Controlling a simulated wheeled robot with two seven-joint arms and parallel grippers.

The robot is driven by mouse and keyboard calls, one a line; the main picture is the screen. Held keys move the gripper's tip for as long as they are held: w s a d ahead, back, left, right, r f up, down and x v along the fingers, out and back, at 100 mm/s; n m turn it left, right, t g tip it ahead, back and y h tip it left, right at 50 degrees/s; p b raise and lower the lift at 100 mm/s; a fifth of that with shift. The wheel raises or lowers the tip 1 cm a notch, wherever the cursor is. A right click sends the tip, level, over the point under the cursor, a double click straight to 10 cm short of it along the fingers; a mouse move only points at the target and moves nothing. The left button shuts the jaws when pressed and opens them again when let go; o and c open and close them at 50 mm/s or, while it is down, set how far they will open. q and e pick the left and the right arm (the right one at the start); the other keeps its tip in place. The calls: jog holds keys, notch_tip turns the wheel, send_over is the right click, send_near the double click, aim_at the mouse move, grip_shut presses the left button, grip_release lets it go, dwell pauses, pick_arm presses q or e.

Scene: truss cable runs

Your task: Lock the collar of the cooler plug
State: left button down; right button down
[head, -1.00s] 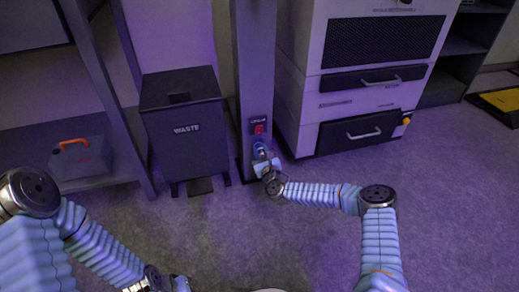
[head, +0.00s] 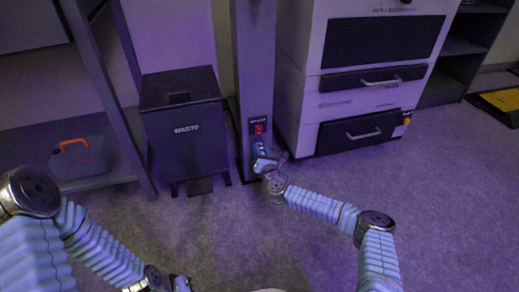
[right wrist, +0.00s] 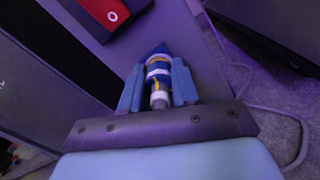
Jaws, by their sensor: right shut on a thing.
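The cooler plug (right wrist: 158,70) is blue with white bands and a yellow mark. It sits between the two blue fingers of my right gripper (right wrist: 157,86), which is shut on its collar part. In the head view my right gripper (head: 264,163) is at the foot of the grey post (head: 256,80), just below a red switch (head: 258,129). The fingers hide much of the plug there, and I cannot tell the collar's lock position. My left gripper (head: 178,283) is low at the bottom edge, cut off by the frame, far from the plug.
The red switch also shows in the right wrist view (right wrist: 113,16). A grey cable (right wrist: 292,115) loops at the right there. A dark waste bin (head: 186,130) stands left of the post, and a white cabinet (head: 310,95) stands close on its right. Floor in front is open.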

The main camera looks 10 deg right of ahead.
jog(key=shift+w+d+r+m, duration=0.1)
jog(key=shift+w+d+m, duration=0.05)
jog(key=shift+m, duration=1.15)
jog(key=c, duration=0.9)
grip_release()
jog(key=shift+o, duration=0.6)
jog(key=shift+d, duration=0.2)
jog(key=shift+s, duration=0.35)
jog(key=shift+s+a, duration=0.15)
jog(key=shift+s, duration=0.95)
jog(key=shift+s+a, duration=0.1)
jog(key=shift+s, duration=1)
